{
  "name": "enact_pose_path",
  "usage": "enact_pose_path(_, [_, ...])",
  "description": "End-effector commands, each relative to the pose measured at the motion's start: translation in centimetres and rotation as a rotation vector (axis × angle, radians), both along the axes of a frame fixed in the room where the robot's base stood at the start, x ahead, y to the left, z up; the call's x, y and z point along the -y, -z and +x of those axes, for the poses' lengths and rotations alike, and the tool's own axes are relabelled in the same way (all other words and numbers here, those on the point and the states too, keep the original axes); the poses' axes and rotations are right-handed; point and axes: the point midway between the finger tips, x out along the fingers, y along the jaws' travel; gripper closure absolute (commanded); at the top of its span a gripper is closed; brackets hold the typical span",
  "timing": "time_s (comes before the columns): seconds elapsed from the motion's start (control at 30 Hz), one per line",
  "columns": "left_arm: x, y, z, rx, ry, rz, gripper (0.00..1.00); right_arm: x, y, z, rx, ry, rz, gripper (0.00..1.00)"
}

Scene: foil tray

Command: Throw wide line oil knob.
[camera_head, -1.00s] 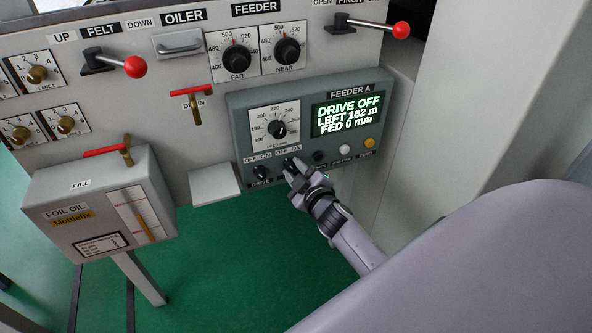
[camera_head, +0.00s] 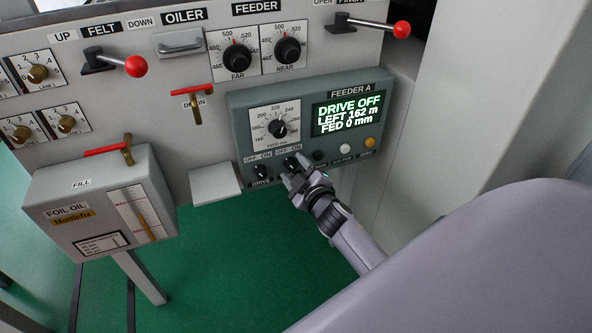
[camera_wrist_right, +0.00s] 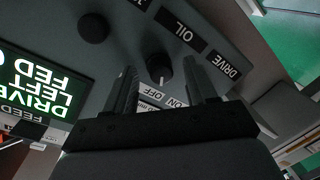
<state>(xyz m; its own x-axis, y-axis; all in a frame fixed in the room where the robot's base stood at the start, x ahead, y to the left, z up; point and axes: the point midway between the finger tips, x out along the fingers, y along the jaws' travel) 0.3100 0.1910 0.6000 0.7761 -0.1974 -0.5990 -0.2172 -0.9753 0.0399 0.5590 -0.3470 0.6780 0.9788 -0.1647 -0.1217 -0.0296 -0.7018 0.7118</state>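The line oil knob (camera_head: 291,163) is a small black knob on the lower row of the grey FEEDER A panel (camera_head: 240,115), with an OFF/ON label (camera_head: 288,151) above it. In the right wrist view, the knob (camera_wrist_right: 158,68) sits near the OIL label (camera_wrist_right: 182,33), and its white mark points toward OFF. My right gripper (camera_head: 293,174) is open at the knob. In the wrist view, its two fingers (camera_wrist_right: 160,88) stand on either side of the knob with gaps, not closed on it. My left gripper is not in view.
The drive knob (camera_head: 261,172) is close to the left, and another black knob (camera_head: 319,156) to the right. White (camera_head: 344,149) and orange (camera_head: 369,142) buttons lie further right. The display (camera_head: 347,114) reads DRIVE OFF. A pale box (camera_head: 214,184) sits lower left.

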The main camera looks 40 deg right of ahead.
Motion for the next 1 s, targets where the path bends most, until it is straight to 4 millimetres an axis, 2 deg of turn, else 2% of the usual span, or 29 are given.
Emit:
enact_pose_path(0.17, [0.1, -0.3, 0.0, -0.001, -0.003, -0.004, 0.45, -0.2, -0.1, -1.1, -0.001, 0.0, 0.001, 0.44])
enact_pose_path(0.6, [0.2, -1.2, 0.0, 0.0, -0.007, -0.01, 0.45, -1.1, -0.8, -6.4, -0.001, 0.0, 0.0, 0.44])
enact_pose_path(1.0, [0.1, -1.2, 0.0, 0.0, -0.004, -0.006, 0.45, -1.2, -0.9, -7.0, 0.0, 0.0, 0.0, 0.44])
